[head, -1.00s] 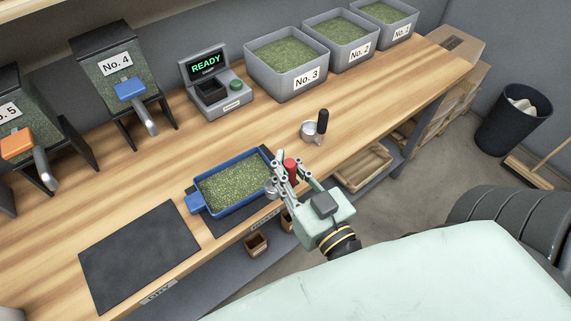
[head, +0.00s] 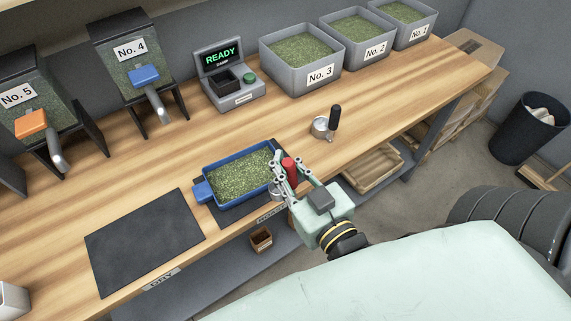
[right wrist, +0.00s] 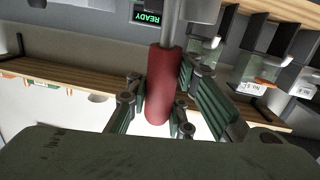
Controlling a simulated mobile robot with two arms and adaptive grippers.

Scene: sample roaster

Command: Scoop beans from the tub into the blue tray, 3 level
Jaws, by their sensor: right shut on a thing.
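My right gripper (head: 287,176) is shut on the red handle (head: 289,170) of a metal scoop (head: 276,190), at the right end of the blue tray. In the right wrist view the red handle (right wrist: 160,88) stands between the fingers, with the metal scoop (right wrist: 192,8) cut off at the top edge; what is in it is hidden. The blue tray (head: 201,192) holds a broad layer of green beans (head: 240,175) and sits on a dark mat. Grey tubs of beans labelled No. 3 (head: 319,76), No. 2 (head: 376,50) and No. 1 (head: 420,31) stand along the back. My left gripper is out of view.
A metal cup with a black handle (head: 325,124) stands on the bench right of the tray. A scale reading READY (head: 229,80) and the No. 4 (head: 131,55) and No. 5 (head: 35,105) dispensers stand at the back left. A bare dark mat (head: 145,240) lies front left.

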